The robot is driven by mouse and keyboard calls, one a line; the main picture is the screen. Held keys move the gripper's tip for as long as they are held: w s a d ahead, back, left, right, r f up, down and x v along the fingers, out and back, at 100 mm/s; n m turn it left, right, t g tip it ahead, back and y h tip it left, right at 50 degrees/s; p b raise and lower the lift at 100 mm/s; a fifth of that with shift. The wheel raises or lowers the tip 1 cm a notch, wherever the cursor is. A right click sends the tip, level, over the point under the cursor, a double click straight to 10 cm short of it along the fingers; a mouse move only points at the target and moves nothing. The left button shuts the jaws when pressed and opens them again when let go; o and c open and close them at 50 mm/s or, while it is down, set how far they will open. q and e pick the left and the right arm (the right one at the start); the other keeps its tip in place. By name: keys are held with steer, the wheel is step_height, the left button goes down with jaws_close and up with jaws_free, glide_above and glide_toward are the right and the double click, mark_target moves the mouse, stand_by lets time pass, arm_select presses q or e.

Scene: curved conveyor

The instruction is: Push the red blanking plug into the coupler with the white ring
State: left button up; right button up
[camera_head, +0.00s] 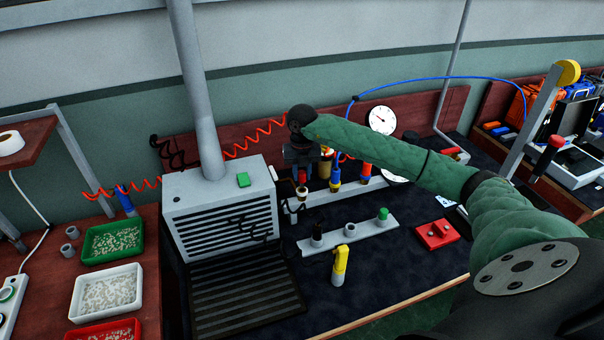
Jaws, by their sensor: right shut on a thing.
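My right gripper (302,158) is over the left end of the coupler row at the back of the bench, with its fingers pointing down. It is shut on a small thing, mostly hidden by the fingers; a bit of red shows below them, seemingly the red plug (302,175). Just under it stands a small coupler with a pale ring (302,192), seemingly the white-ringed one. At this size I cannot tell whether plug and coupler touch. My left gripper is not in view.
A grey vented box (222,205) stands close on the left. In front are a grey holder strip (372,228) and a yellow-topped tool (340,265).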

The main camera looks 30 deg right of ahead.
mark_target(302, 181)
stand_by(0.6)
steer(key=shift+b, duration=0.45)
stand_by(0.7)
steer(key=shift+f+b, duration=1.4)
steer(key=shift+f, duration=0.55)
steer(key=o, duration=1.1)
steer(key=shift+r+b, duration=1.2)
steer(key=shift+r, duration=2.7)
steer(key=shift+f, duration=0.1)
